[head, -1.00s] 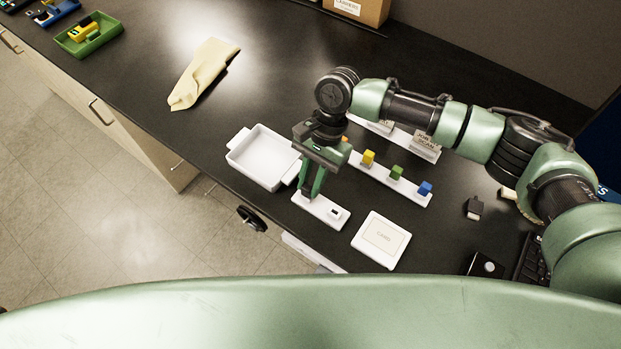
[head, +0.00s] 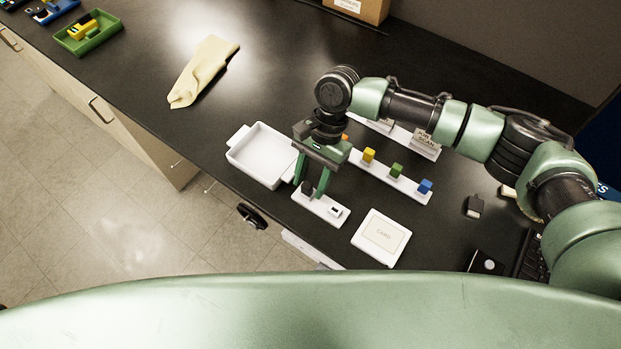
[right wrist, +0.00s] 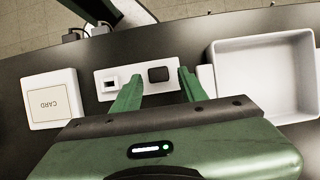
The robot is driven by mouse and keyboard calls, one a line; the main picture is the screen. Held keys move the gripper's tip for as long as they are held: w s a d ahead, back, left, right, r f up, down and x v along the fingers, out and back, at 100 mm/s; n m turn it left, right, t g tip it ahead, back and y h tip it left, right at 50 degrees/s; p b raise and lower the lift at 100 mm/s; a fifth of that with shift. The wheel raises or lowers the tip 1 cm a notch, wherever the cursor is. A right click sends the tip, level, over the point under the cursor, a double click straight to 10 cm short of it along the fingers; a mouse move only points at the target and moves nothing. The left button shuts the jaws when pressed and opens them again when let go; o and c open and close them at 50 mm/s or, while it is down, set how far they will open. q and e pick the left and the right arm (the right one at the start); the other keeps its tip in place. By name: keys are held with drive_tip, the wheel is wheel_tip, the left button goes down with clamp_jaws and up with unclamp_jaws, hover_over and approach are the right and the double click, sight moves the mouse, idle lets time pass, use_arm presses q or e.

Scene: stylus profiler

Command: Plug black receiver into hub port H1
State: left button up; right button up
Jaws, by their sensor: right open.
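A narrow white strip, which I take as the hub (head: 320,211), lies near the bench's front edge; it also shows in the right wrist view (right wrist: 99,91). A small black block, which I take as the black receiver (right wrist: 159,74), sits on the strip. A dark slot in a white housing (right wrist: 110,84) is beside it on the same strip. My right gripper (head: 315,190) points down over the strip, open, its fingertips (right wrist: 158,78) on either side of the block with gaps. No port labels are readable, and the block's underside is hidden. My left gripper is out of view.
A white tray (head: 262,172) is left of the strip, and a white card pad (head: 381,238) is right of it. A white rack with coloured blocks (head: 411,191) stands behind. A dark plug-like object (head: 474,206) lies farther right. A cloth (head: 204,72) lies at the back left.

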wheel_tip(320, 180, up, 5)
drive_tip(key=p, duration=0.6)
drive_tip(key=shift+r, duration=1)
wheel_tip(320, 180, up, 7)
drive_tip(key=b, duration=0.3)
hover_over(305, 188)
drive_tip(key=w+d, duration=0.3)
drive_tip(key=w, duration=0.1)
drive_tip(key=shift+r, duration=0.1)
